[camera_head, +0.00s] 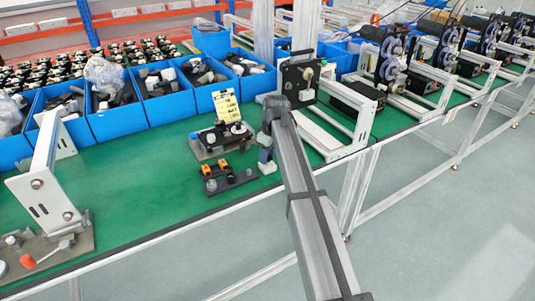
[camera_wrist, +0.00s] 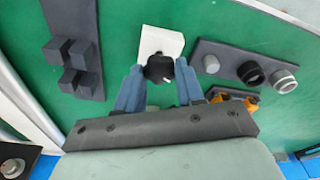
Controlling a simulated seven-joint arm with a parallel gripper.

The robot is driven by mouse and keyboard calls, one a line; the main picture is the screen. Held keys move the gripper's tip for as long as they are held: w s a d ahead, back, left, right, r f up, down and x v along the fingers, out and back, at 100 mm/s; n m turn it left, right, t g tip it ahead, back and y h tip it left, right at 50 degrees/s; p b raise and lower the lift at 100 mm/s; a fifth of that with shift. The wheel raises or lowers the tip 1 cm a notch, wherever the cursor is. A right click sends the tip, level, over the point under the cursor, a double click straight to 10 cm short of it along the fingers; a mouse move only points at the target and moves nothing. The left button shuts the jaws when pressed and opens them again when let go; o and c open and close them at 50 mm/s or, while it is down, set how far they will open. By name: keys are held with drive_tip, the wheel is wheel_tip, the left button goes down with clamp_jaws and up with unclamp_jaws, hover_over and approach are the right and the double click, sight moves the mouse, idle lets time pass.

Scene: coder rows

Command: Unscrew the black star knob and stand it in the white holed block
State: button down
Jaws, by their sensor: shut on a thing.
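The black star knob (camera_wrist: 158,69) is between the two blue fingers of my gripper (camera_wrist: 160,72) in the wrist view. My gripper is shut on it. The white holed block (camera_wrist: 170,36) lies right at the knob, which covers part of its lower edge in this view; its hole is hidden. I cannot tell whether the knob is in the hole or just above it. In the head view the white block (camera_head: 267,167) stands near the green table's front edge, directly below my gripper (camera_head: 266,155). The knob cannot be made out there.
Close by is a dark plate with orange parts (camera_head: 228,180). A dark strip with round posts (camera_wrist: 228,62) and a dark bar with square blocks (camera_wrist: 80,60) flank the white block. A fixture with yellow cards (camera_head: 225,105) stands behind; blue bins (camera_head: 122,122) line the back.

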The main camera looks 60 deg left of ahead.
drive_tip(key=shift+f, duration=0.3)
idle(0.4)
drive_tip(key=shift+f, duration=0.25)
drive_tip(key=shift+f, duration=0.15)
idle(0.5)
drive_tip(key=c, duration=0.6)
unclamp_jaws()
drive_tip(key=r, duration=0.4)
drive_tip(key=d+r, duration=0.1)
drive_tip(key=r, duration=0.4)
drive_tip(key=w+d+r, duration=0.1)
drive_tip(key=r, duration=0.3)
drive_tip(key=shift+r, duration=0.35)
